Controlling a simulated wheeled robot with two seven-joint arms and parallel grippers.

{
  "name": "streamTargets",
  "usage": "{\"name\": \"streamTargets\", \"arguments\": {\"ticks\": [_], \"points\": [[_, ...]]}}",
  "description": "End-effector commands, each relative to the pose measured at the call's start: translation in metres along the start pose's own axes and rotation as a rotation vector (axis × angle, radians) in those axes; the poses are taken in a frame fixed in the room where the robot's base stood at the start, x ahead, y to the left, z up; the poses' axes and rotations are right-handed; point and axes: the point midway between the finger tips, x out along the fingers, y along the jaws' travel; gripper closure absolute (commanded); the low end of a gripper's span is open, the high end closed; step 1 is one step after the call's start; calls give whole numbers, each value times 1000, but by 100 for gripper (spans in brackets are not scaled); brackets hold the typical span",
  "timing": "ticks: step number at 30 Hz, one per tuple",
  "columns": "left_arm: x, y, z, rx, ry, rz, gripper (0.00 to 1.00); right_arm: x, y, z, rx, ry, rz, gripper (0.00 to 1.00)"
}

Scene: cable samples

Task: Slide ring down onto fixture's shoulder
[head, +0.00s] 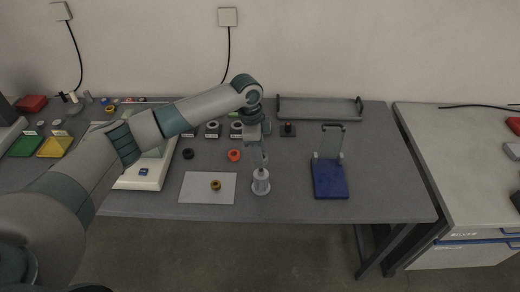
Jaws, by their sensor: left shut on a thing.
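The fixture (261,187) is a pale grey upright piece with a wide round base, standing near the front edge of the table just right of the white sheet. My left gripper (261,169) points down directly over it and is shut on the ring at the fixture's upper part. The ring is too small and too hidden by the fingers to make out, and I cannot tell its height above the shoulder. My right gripper is not in view.
A brown ring (215,185) lies on the white sheet (195,192). An orange ring (234,155) and a black ring (188,154) lie behind it. A blue stand (330,181) is at right, a grey tray (318,110) at the back. Table between fixture and stand is clear.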

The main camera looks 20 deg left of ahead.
Motion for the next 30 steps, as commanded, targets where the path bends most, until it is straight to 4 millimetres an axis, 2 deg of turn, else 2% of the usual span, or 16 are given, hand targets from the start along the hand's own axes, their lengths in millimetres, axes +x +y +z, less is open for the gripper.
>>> {"name": "streamTargets", "arguments": {"ticks": [10,30], "points": [[21,0,3,1,1,0,85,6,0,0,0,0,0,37],[22,0,3,0,1,0,85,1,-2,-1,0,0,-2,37]]}}
